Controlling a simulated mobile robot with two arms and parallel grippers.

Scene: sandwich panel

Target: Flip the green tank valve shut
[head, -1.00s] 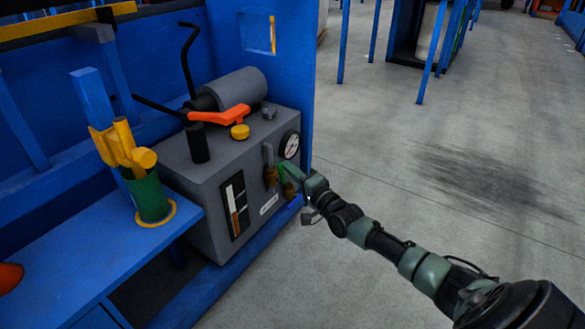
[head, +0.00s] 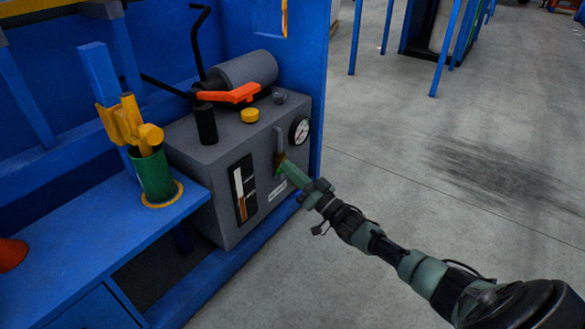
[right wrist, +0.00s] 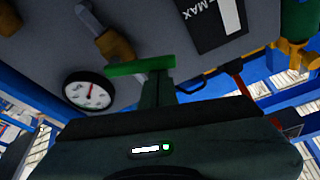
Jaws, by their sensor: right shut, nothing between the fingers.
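The green valve lever (head: 284,168) is on the front of the grey tank (head: 232,205), just below a brass valve with a grey lever (head: 279,143). In the right wrist view the green lever (right wrist: 140,67) is a bright bar lying crosswise at my fingertips. My right gripper (head: 294,176) is shut with nothing between its fingers. Its tip is at or very near the green lever; I cannot tell whether they touch. The gripper also shows in the right wrist view (right wrist: 160,85) and hides part of the valve. My left gripper is not in view.
A round gauge (head: 300,130) is right of the valves and a level window (head: 243,188) is left. An orange handle (head: 230,94) and a yellow cap (head: 250,115) are on top of the tank. A blue bench (head: 95,235) stands left. Grey floor is clear at right.

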